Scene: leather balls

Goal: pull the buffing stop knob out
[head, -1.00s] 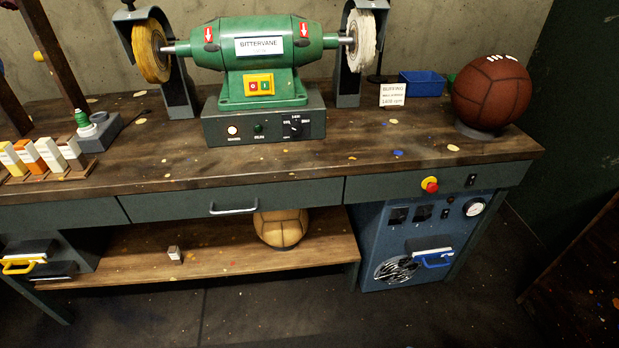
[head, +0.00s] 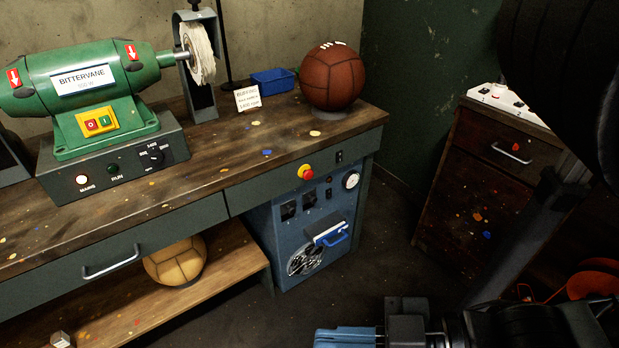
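The buffing stop knob (head: 307,173) is a red mushroom knob on a yellow round base. It sits on the grey front edge of the workbench, below the brown ball and left of a small black switch (head: 339,157). Nothing touches it. My gripper (head: 345,338) shows only in part at the bottom edge, as blue pieces at the end of my dark arm. It is in front of the bench, apart from the knob and lower in the picture. Its fingertips are cut off or unclear, so its opening cannot be told.
A green buffing machine (head: 85,85) stands on the workbench (head: 215,150). A brown ball (head: 332,78) rests at the bench's right end. A blue extractor unit (head: 290,225) stands below the knob. A dark cabinet (head: 480,190) is at right. Open floor lies between.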

